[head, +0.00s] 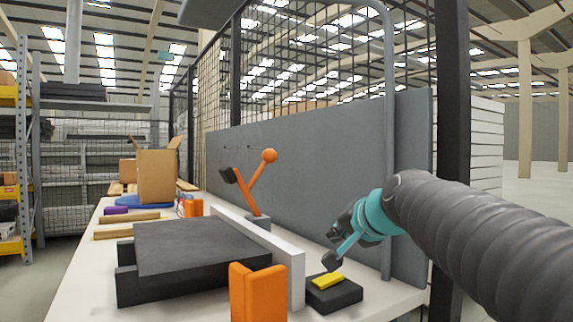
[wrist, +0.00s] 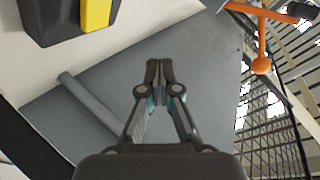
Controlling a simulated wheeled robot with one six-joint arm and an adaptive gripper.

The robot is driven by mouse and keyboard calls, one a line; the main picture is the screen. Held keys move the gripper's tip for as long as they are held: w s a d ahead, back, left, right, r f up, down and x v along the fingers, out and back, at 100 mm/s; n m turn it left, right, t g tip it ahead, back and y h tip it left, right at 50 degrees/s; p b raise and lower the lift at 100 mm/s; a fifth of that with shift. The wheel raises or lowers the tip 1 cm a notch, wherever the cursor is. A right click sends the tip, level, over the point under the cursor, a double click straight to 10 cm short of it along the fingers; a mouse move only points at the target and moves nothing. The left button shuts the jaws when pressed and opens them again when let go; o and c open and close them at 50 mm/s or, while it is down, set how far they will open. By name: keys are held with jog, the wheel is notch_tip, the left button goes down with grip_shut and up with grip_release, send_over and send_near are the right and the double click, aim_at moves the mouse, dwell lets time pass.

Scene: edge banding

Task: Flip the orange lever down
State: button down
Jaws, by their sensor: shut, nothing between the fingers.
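The orange lever (head: 251,188) stands on a small grey block behind the white rail. One arm ends in an orange ball at the upper right, and the other ends in a black piece at the upper left. In the wrist view the lever (wrist: 262,40) shows at the top right corner. My gripper (head: 331,262) is to the right of the lever, apart from it, just above a black block with a yellow top. In the wrist view my gripper (wrist: 160,68) has its fingertips together, with nothing between them.
The black block with the yellow top (head: 333,292) sits on the white table (head: 385,297). An orange bracket (head: 258,293) and a white rail (head: 270,250) stand left of it. A dark slab (head: 195,245) lies further left. A grey panel (head: 320,150) rises behind.

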jog(key=w+a+r+m+t+y+b, duration=0.1)
jog(key=w+a+r+m+t, duration=0.1)
jog(key=w+r, duration=0.5)
jog(key=w+a+r+m+t+y, duration=0.2)
jog(key=w+a+r+m, duration=0.1)
jog(key=w+r, duration=0.4)
jog(key=shift+w+r+b, duration=0.35)
jog(key=shift+w+b, duration=0.05)
jog(key=shift+w+a, duration=0.15)
jog(key=p+x, duration=0.4)
jog(key=x, duration=0.6)
jog(key=shift+s+a+f, duration=0.1)
jog(key=shift+s+a, duration=1.25)
jog(key=shift+s, duration=0.15)
